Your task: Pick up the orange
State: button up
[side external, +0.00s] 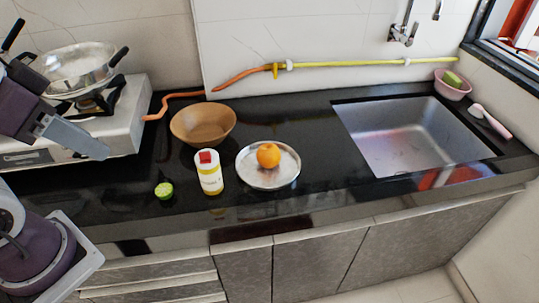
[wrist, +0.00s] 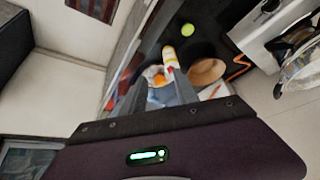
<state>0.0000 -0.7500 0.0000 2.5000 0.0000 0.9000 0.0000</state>
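The orange (side external: 268,155) rests on a round metal plate (side external: 258,179) on the black counter, left of the sink. In the wrist view the orange (wrist: 159,80) shows small and far off between my fingers. The plate (wrist: 159,98) is partly hidden there by the fingers. My gripper (side external: 100,152) is at the far left in the side view, raised in front of the stove and well away from the orange. In the wrist view my gripper (wrist: 157,78) has its two fingers apart with nothing held.
A stove (side external: 125,125) with a pan (side external: 78,68) is at left. The sink (side external: 415,135) is at right.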

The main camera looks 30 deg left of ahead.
jog(key=shift+o, duration=0.2)
jog(key=o, duration=1.1)
jog(key=n+g+h, duration=0.2)
jog(key=n+g, duration=0.3)
send_over(267, 148)
jog(key=f, duration=1.6)
jog(key=a+f, duration=0.1)
jog(key=f, duration=0.6)
jog(key=shift+f, duration=0.4)
jog(key=f, duration=0.4)
jog(key=d+f, duration=0.1)
jog(key=f, duration=0.2)
jog(key=shift+w, duration=0.1)
